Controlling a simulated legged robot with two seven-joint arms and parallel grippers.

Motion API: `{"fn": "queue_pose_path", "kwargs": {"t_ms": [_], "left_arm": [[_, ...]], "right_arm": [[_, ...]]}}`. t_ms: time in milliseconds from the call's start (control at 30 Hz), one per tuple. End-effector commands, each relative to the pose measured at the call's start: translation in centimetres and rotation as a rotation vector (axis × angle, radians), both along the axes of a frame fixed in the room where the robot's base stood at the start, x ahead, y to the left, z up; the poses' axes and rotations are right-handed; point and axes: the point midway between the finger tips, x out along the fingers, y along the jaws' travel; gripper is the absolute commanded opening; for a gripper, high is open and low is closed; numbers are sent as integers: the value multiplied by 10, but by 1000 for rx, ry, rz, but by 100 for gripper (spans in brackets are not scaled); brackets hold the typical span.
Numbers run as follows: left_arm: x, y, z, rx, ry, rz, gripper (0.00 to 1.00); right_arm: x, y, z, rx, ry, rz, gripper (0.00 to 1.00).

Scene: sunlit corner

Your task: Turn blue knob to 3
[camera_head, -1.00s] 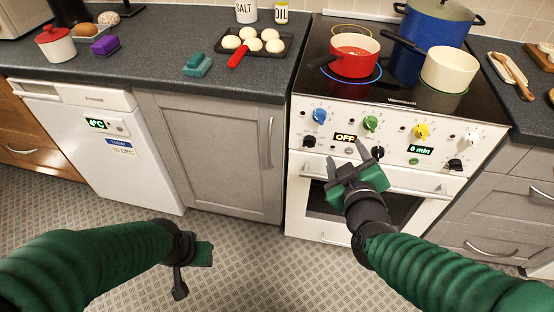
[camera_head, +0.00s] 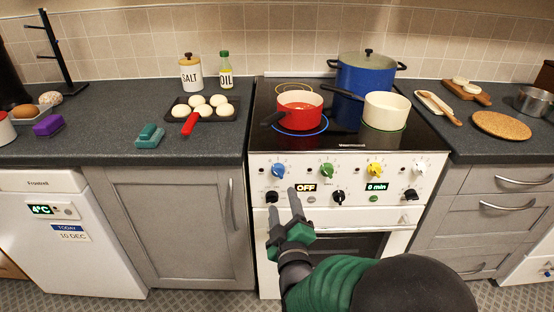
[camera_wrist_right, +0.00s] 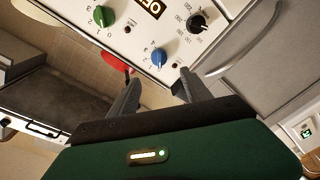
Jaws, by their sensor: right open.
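The blue knob (camera_head: 278,170) is the leftmost knob in the upper row on the white stove front (camera_head: 348,219). In the right wrist view the blue knob (camera_wrist_right: 159,57) shows just beyond the fingertips, near the gap between them. My left gripper is out of view.
Black knobs (camera_head: 272,197) and an OFF display (camera_head: 305,188) lie close by. The green knob (camera_head: 327,170) is to the right. A red pot (camera_head: 300,112) sits above on the hob. The oven handle (camera_head: 390,219) and a cupboard handle (camera_head: 232,204) stick out.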

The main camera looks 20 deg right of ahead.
Motion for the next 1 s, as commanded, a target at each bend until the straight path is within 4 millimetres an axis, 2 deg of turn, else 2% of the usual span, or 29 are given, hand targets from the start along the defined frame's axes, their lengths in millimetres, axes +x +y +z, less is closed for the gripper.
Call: {"fn": "queue_pose_path", "kwargs": {"t_ms": [33, 67, 100, 133, 300, 500, 633, 867, 1000], "left_arm": [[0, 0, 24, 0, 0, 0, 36], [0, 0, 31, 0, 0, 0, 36], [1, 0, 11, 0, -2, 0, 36], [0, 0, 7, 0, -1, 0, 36], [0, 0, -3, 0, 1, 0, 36], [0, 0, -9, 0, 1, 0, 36], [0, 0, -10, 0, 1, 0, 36], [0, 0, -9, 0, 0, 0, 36], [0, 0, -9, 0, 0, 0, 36]], "right_arm": [[2, -2, 10, -3, 9, 3, 57], [3, -2, 9, -2, 9, 5, 57], [16, -4, -4, 4, -1, 6, 57], [24, -5, -5, 5, -2, 5, 57], [68, -13, -5, 4, -2, 4, 57], [103, -18, -3, 4, -1, 6, 57], [112, -19, -2, 4, -1, 6, 57], [113, -19, -1, 3, 1, 6, 57], [113, -19, -1, 4, 1, 6, 40]]}}
